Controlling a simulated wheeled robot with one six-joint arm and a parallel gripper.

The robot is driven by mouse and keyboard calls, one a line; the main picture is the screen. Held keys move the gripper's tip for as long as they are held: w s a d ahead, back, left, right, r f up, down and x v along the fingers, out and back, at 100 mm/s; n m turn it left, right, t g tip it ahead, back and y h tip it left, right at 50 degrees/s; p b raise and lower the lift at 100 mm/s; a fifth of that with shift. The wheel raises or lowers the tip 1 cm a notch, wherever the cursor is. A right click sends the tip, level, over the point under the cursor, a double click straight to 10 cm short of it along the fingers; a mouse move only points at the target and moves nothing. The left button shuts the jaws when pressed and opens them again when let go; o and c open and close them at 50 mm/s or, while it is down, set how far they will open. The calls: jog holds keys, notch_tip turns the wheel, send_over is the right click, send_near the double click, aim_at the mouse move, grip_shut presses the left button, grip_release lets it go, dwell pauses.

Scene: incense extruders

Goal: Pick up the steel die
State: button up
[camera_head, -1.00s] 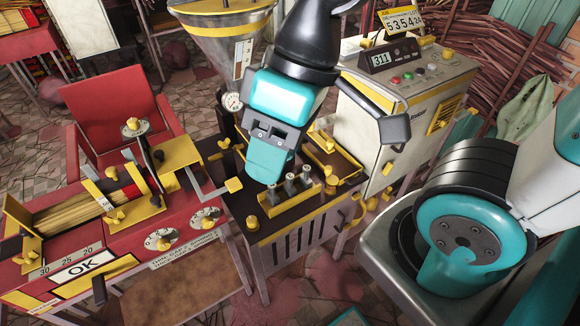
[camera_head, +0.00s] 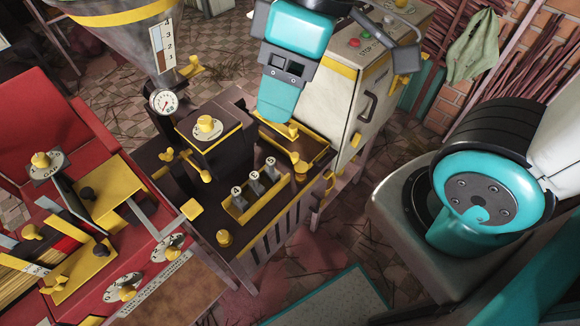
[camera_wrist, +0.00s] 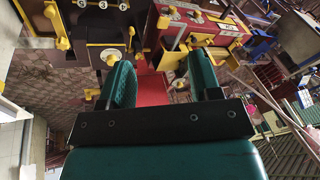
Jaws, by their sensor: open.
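Several numbered steel dies, with round grey tops, stand upright in a yellow-edged rack (camera_head: 238,213) on the dark machine bench. Three show in the head view: the front die (camera_head: 237,198), the middle die (camera_head: 254,184) and the back die (camera_head: 270,170). In the wrist view their numbered round tops (camera_wrist: 102,5) are at the upper left edge, partly cut off. My gripper (camera_head: 276,108) is above and behind the rack in the head view, apart from the dies. In the wrist view my two teal fingers (camera_wrist: 162,80) are spread wide with nothing between them.
A dark block with a yellow knob (camera_head: 207,125) and a gauge (camera_head: 163,102) stand left of the rack. A yellow-edged tray (camera_head: 300,150) lies behind it. A red machine (camera_head: 120,290) is at left, a cream cabinet (camera_head: 340,95) behind.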

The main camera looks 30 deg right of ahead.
jog(key=w+d+f+n+h+b, duration=0.1)
jog(key=w+d+f+n+b, duration=0.2)
jog(key=w+f+n+b, duration=0.65)
jog(key=n+h+b, duration=0.2)
jog(key=n+b, duration=0.3)
send_near(271, 160)
jog(key=shift+n+g, duration=0.25)
jog(key=shift+g, duration=0.15)
notch_tip(271, 160, down, 4)
jog(key=shift+d+f, duration=0.15)
jog(key=shift+s+a+f, duration=0.1)
jog(key=shift+a+f, duration=0.1)
jog(key=shift+f, duration=0.85)
jog(key=shift+w+a+f, duration=0.1)
jog(key=shift+a+f, duration=0.1)
jog(key=shift+f, duration=0.8)
jog(key=shift+s+a+f, duration=0.1)
jog(key=shift+a+f, duration=0.1)
jog(key=shift+f, duration=0.85)
jog(key=shift+c, duration=0.3)
grip_shut()
